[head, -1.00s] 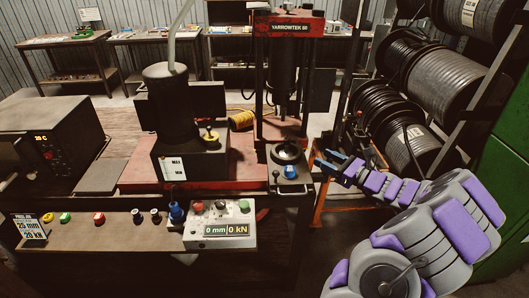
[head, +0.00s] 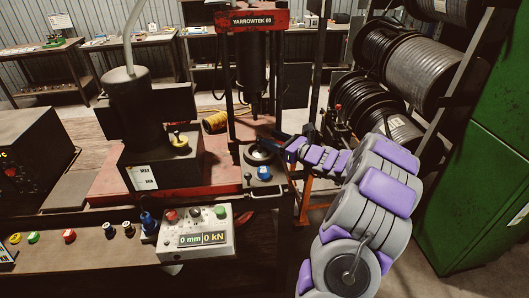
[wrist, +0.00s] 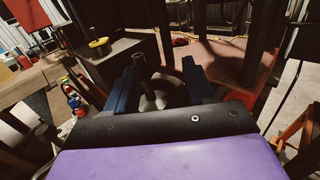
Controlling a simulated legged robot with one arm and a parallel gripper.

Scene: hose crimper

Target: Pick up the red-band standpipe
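A small red-topped piece (head: 69,236) lies on the front ledge at the left, in a row with yellow, green and dark pieces. It is too small to tell whether it is the red-band standpipe, and I see no other clear red band. My gripper (head: 281,142) is at the right of the press, far from that row. In the wrist view its two dark blue fingers (wrist: 163,88) stand apart. A grey round cup with a rod shows between and beyond them; I see nothing gripped.
The red press (head: 262,60) stands on a red base. A control box (head: 196,236) reading 0 mm and 0 kN sits at the front. A black dish (head: 258,154) is beside my gripper. Hose reels (head: 412,75) and a green cabinet (head: 480,180) bound the right side.

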